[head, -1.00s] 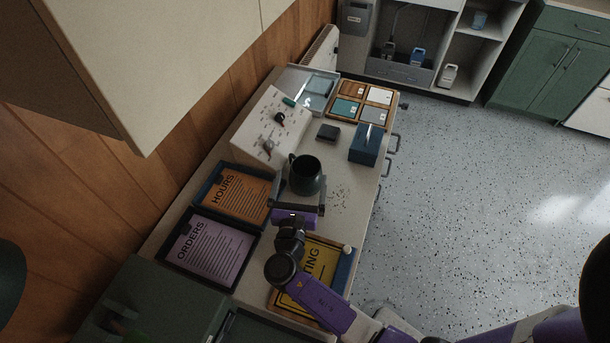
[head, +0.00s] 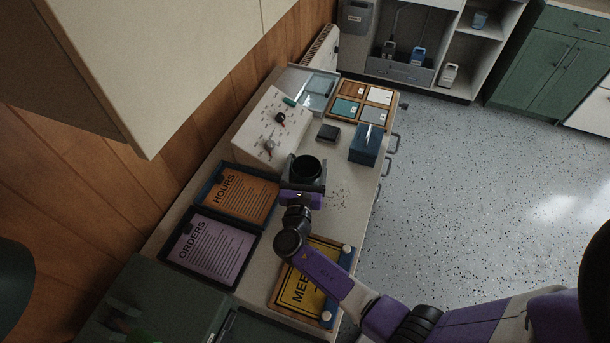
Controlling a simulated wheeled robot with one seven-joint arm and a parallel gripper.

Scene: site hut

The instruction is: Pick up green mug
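The mug (head: 306,167) stands upright on the counter and looks very dark, almost black-green. Its open rim faces up towards the head camera. My gripper (head: 304,178) is at the mug's near side, with its fingers reaching along the mug's left and right sides. The gripper body and fingers hide the mug's lower part. I cannot tell whether the fingers touch the mug or stand slightly apart from it. The mug's handle does not show clearly.
A white sloped panel with knobs (head: 270,125) is close left of the mug. HOURS (head: 240,197) and ORDERS (head: 208,248) boards lie left. A yellow sign (head: 308,283) lies under my arm. A blue box (head: 365,145) and small black box (head: 328,133) stand beyond. Open floor is right.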

